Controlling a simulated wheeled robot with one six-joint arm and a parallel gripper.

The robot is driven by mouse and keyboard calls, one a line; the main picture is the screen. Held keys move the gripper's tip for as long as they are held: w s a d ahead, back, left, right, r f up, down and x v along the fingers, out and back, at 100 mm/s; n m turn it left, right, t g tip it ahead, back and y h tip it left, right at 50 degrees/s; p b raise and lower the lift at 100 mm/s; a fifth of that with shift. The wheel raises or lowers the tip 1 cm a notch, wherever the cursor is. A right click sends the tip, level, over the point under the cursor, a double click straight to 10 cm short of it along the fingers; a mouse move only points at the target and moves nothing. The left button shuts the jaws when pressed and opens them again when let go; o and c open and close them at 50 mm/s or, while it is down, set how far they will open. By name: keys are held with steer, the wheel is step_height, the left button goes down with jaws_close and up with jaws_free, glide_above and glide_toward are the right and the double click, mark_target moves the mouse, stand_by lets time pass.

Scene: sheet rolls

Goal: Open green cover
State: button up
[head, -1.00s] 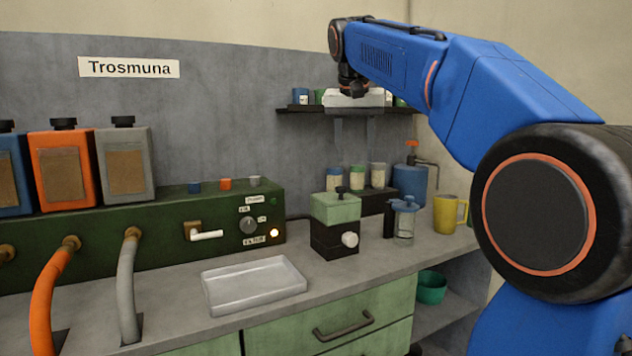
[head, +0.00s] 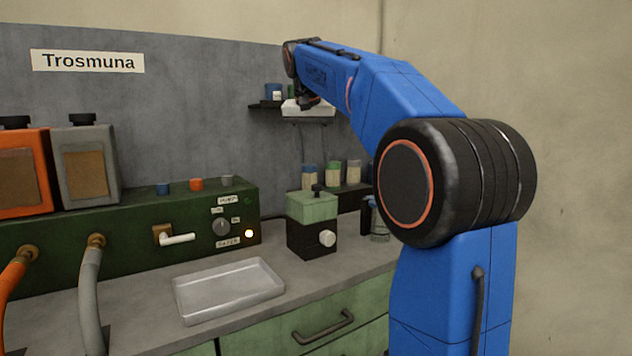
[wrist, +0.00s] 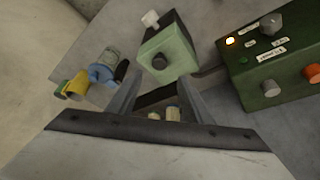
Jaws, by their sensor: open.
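A light green cover (head: 312,207) sits closed on a small black box (head: 311,240) on the counter, with a black knob on top. A white round dial (head: 327,239) is on the box's front. In the wrist view the green cover (wrist: 167,52) and its black knob (wrist: 159,62) lie beyond the fingertips. My gripper (wrist: 161,78) is open and empty, its two grey fingers apart and not touching the cover. In the head view my gripper's white body (head: 308,108) is above and behind the box, near the wall shelf; its fingers are not clear there.
A clear tray (head: 228,290) lies left of the box. A dark green control panel (head: 120,235) with a lever, dial and lit lamp stands behind it. Small jars (head: 333,174) stand behind the box.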

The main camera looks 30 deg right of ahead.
mark_target(317, 185)
steer(key=x, duration=0.9)
steer(key=shift+d+f, duration=0.1)
steer(key=shift+c, duration=0.6)
jaws_close()
